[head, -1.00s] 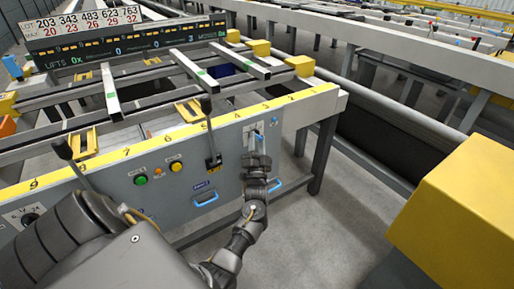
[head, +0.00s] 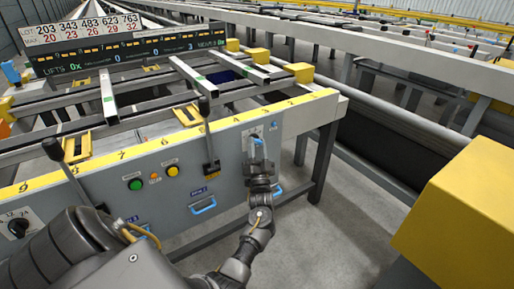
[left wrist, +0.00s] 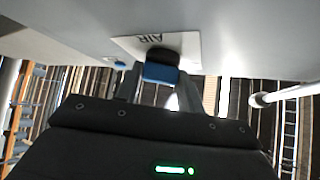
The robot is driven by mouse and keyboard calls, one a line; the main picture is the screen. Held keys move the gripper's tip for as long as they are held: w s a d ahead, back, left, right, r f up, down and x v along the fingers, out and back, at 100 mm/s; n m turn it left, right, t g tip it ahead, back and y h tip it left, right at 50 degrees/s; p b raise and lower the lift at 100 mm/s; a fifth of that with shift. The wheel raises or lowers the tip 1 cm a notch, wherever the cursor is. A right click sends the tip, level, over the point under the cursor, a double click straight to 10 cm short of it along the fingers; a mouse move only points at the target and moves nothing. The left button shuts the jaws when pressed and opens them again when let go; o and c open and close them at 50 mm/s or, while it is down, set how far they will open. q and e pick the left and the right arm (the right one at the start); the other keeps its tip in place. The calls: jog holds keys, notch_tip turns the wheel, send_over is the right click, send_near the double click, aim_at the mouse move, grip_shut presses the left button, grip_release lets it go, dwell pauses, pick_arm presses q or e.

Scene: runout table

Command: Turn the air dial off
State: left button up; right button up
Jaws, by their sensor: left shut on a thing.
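The air dial (left wrist: 161,72) shows in the left wrist view as a blue grip with a black part behind it, on a white plate lettered AIR (left wrist: 150,42). In the head view the dial (head: 257,142) is a small blue piece high on the right part of the grey panel front. My left gripper (head: 259,158) reaches up to it from below and hides part of it. In the left wrist view my left gripper's fingers (left wrist: 161,88) stand on both sides of the blue grip, shut on it. The dial's exact angle is hard to read. My right gripper is not in view.
The grey panel (head: 232,160) carries a green button (head: 135,184), a yellow button (head: 172,170), a black lever (head: 207,140) and a blue drawer handle (head: 203,206). A large yellow block (head: 460,210) stands at the right. Open floor (head: 330,240) lies between.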

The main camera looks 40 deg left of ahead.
pick_arm(q)
jog(key=o, duration=1)
jog(key=v, duration=1)
jog(key=shift+s+d+f, duration=0.2)
jog(key=shift+s, duration=0.05)
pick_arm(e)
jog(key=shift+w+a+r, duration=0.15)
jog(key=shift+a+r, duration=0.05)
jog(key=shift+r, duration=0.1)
